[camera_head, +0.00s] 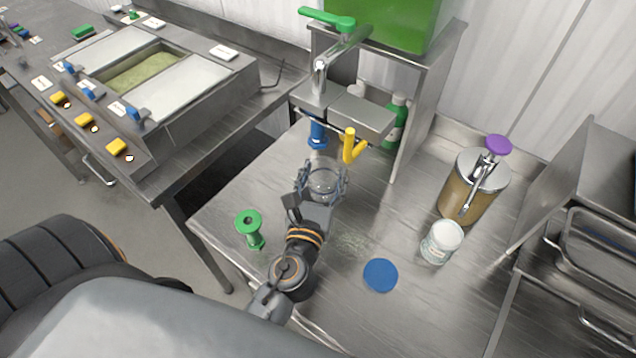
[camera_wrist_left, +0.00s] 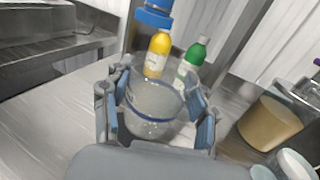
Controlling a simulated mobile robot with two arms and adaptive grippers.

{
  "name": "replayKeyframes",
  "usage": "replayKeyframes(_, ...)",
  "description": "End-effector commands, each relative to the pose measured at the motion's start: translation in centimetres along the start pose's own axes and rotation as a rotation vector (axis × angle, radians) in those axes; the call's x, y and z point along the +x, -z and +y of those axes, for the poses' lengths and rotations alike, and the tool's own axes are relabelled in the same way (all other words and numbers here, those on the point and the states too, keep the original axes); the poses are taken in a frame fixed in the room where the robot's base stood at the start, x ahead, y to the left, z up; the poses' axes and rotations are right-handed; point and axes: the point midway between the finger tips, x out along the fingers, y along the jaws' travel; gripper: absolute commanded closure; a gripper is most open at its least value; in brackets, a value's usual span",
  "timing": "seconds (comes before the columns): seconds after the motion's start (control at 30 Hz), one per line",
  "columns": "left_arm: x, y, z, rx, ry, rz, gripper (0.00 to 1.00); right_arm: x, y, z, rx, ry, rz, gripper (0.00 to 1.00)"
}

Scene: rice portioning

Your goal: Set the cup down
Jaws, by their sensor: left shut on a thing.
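A clear, see-through cup (camera_head: 322,181) is between the fingers of my left gripper (camera_head: 322,186), over the steel table beneath the dispenser. My left gripper is shut on it. In the left wrist view the cup (camera_wrist_left: 153,104) stands roughly upright between the two fingers of the gripper (camera_wrist_left: 155,108), with a bluish band around it. I cannot tell whether its base touches the table. My right gripper is in neither view.
The steel table (camera_head: 390,225) holds a green-topped tool (camera_head: 250,228), a blue disc (camera_head: 380,275), a white tub (camera_head: 441,242) and a purple-topped pump container (camera_head: 475,185). Scattered grains lie right of my arm.

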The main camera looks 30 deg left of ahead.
Motion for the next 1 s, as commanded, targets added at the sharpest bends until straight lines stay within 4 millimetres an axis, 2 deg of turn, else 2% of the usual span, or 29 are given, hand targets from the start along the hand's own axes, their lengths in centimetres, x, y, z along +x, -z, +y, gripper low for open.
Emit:
replayKeyframes(0.03, 0.9, 1.7, 0.4, 0.002, -0.001, -0.001, 0.68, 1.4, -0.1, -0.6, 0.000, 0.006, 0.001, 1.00)
replayKeyframes(0.2, 2.9, 4.3, 1.4, 0.001, 0.000, -0.002, 0.68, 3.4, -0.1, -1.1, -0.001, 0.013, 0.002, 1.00)
replayKeyframes(0.47, 4.0, 5.5, 2.0, 0.000, 0.000, -0.001, 0.68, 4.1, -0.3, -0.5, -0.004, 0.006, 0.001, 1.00)
replayKeyframes(0.57, 4.6, 6.7, 2.3, 0.001, 0.000, 0.000, 0.68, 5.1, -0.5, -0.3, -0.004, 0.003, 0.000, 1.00)
replayKeyframes(0.77, 4.5, 9.2, 2.2, -0.001, 0.000, 0.001, 0.68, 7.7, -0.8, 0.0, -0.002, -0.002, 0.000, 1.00)
replayKeyframes(1.0, 4.5, 9.0, 2.2, 0.000, 0.001, 0.001, 0.68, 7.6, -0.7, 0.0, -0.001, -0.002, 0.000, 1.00)
